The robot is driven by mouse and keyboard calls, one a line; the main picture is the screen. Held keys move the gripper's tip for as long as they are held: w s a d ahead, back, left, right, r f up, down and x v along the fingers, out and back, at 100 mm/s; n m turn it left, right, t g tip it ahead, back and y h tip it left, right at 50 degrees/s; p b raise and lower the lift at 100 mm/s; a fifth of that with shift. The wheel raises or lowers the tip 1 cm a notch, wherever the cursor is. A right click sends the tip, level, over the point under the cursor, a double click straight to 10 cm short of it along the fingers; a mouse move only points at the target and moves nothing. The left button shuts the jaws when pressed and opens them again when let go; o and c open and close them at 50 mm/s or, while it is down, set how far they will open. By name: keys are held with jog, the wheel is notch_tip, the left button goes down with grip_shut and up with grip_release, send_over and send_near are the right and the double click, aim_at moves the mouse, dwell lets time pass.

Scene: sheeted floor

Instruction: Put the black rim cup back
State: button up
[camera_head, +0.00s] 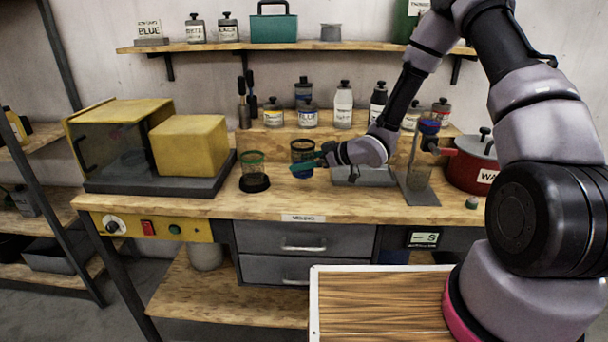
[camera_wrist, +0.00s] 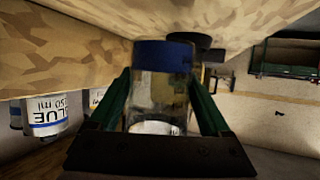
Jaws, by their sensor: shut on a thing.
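The wooden bench (camera_head: 215,207) has a yellow-lidded machine (camera_head: 187,147) at left and a red pot (camera_head: 470,165) at right. A grey tray (camera_head: 365,176) lies close to my gripper. Several bottles, including a white one (camera_head: 343,105), stand on a raised ledge behind. Bench front is mostly clear.

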aim_at(311, 172)
jog(key=shift+f, duration=1.9)
jog(key=shift+f, duration=0.2)
jog(key=o, duration=1.5)
jog(key=shift+r, duration=0.1)
